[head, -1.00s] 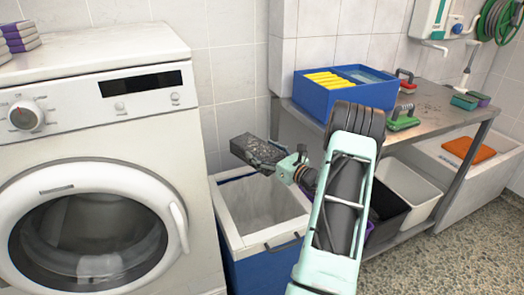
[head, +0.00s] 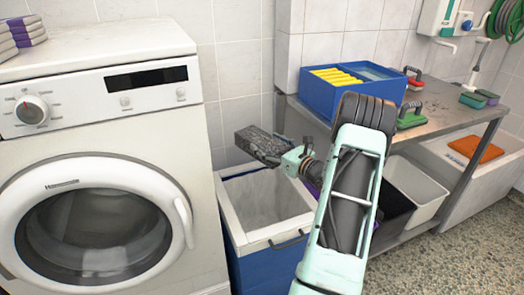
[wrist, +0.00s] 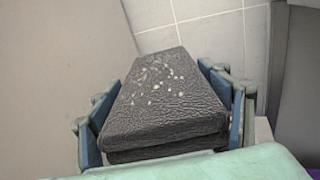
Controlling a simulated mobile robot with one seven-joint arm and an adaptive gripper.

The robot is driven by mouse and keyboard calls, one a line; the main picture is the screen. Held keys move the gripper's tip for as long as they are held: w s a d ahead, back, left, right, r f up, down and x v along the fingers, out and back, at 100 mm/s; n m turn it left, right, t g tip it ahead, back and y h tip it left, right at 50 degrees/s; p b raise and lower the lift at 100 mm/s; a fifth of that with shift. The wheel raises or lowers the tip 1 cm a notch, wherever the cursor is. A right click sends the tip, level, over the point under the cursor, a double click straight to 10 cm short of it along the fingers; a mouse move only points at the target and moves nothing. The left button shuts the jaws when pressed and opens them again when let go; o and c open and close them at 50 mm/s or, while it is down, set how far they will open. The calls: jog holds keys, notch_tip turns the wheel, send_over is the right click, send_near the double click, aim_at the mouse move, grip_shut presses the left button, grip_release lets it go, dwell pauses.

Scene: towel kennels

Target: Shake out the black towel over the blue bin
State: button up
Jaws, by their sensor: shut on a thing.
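The black towel (head: 256,143) is a folded, dark grey-black block, held roughly level above the back left part of the blue bin. In the wrist view the towel (wrist: 165,95) has pale specks scattered over its top face. My gripper (head: 280,153) is shut on the towel, with a blue-padded finger on each side of it in the wrist view. The blue bin (head: 262,268) has a pale rim and a light grey inside. It stands on the floor below the towel, open at the top. The part of its inside that shows looks empty.
A white washing machine (head: 100,130) stands close on the left, with folded towels (head: 22,32) on top. A metal bench (head: 440,112) on the right bears a blue box (head: 345,98) and brushes. A white tub (head: 418,185) sits under it. The tiled wall is behind the bin.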

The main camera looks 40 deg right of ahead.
aim_at(267, 141)
notch_tip(267, 141, up, 4)
jog(key=shift+s+r, duration=0.1)
jog(key=shift+s, duration=0.05)
notch_tip(267, 141, down, 6)
jog(key=shift+f, duration=0.1)
notch_tip(267, 141, up, 5)
jog(key=shift+r, duration=0.15)
jog(key=shift+a+r, duration=0.1)
jog(key=shift+a, duration=0.05)
jog(key=f, duration=0.5)
jog(key=shift+w+d+f, duration=0.2)
jog(key=shift+f, duration=0.1)
jog(key=shift+s+a+r, duration=0.15)
jog(key=shift+r, duration=0.25)
jog(key=shift+f, duration=0.1)
